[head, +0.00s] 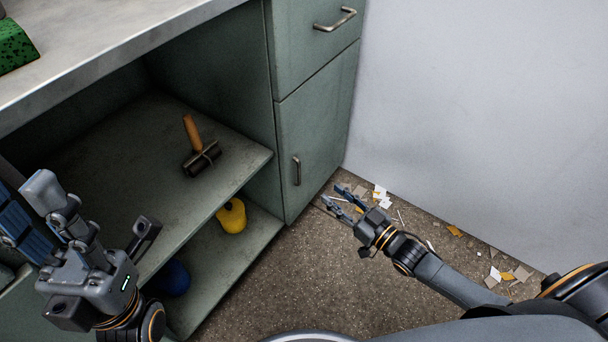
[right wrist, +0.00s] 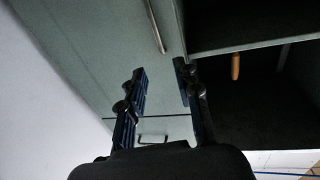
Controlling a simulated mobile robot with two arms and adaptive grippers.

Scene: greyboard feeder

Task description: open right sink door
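The right sink door (head: 318,135) is a grey-green cabinet door at the right end of the unit, shut in its frame. Its upright metal bar handle (head: 296,170) is near its left edge; the handle also shows in the right wrist view (right wrist: 155,25). My right gripper (head: 334,194) is open and empty, in front of and to the right of the handle, apart from it. In the right wrist view its two fingers (right wrist: 160,67) stand apart, with the handle beyond their tips.
A drawer (head: 312,50) is above the door. Scattered scraps (head: 380,195) lie along the pale wall (head: 470,110). The floor before the door is mostly clear.

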